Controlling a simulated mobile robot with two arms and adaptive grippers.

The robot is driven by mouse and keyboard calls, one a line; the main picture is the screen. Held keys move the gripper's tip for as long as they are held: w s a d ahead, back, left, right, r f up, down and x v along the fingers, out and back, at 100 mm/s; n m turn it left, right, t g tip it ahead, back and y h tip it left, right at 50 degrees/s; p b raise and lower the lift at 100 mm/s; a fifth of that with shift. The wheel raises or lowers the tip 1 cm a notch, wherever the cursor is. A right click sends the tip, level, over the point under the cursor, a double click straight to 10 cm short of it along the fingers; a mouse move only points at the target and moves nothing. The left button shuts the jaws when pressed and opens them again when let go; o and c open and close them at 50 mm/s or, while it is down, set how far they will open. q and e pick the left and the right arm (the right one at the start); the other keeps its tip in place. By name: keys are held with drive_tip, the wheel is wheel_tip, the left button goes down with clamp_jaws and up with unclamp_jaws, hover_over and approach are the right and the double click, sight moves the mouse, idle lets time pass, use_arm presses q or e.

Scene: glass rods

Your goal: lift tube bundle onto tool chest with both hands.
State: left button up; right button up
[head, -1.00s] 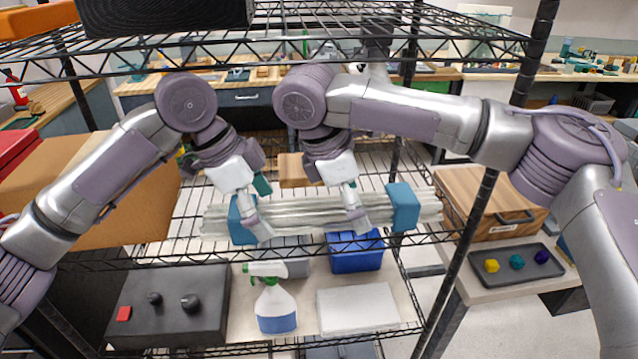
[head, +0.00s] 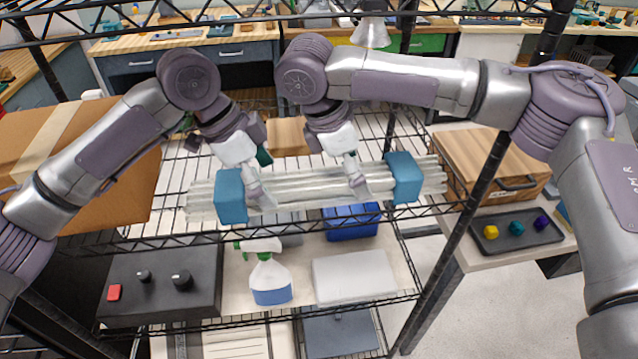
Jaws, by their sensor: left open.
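The tube bundle (head: 310,197), long clear rods with a teal block at each end, lies lengthwise on the wire rack's middle shelf. My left gripper (head: 260,195) is open at the bundle's left part, just right of the left teal block (head: 230,196). My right gripper (head: 359,188) is at the bundle's right part, left of the right teal block (head: 403,178). The wooden tool chest (head: 480,155), with a dark handle, stands on a bench at the right.
A dark rack post (head: 470,235) rises between the bundle and the chest. A cardboard box (head: 75,150) is at the left. A tray (head: 490,241) with coloured knobs lies before the chest. A spray bottle (head: 268,275) and a blue bin (head: 350,225) are on the lower shelf.

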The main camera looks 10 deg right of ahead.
use_arm(q)
drive_tip(key=shift+s+d+f, duration=0.15)
drive_tip(key=shift+d+f, duration=0.15)
drive_tip(key=shift+f, duration=0.25)
drive_tip(key=shift+s+d+f, duration=0.15)
drive_tip(key=shift+d+f, duration=0.1)
drive_tip(key=shift+f, duration=0.3)
use_arm(e)
drive_tip(key=shift+s+d+f, duration=0.15)
drive_tip(key=shift+d+f, duration=0.15)
drive_tip(key=shift+f, duration=0.25)
drive_tip(key=shift+s+d+f, duration=0.15)
drive_tip(key=shift+d+f, duration=0.15)
drive_tip(key=shift+f, duration=0.25)
use_arm(q)
drive_tip(key=shift+w+f, duration=0.2)
drive_tip(key=shift+f, duration=0.05)
use_arm(e)
drive_tip(key=shift+w+f, duration=0.15)
drive_tip(key=shift+f, duration=0.05)
use_arm(q)
drive_tip(key=shift+s+r, duration=0.1)
drive_tip(key=c, duration=0.5)
use_arm(e)
drive_tip(key=c, duration=0.5)
use_arm(q)
clamp_jaws()
use_arm(e)
clamp_jaws()
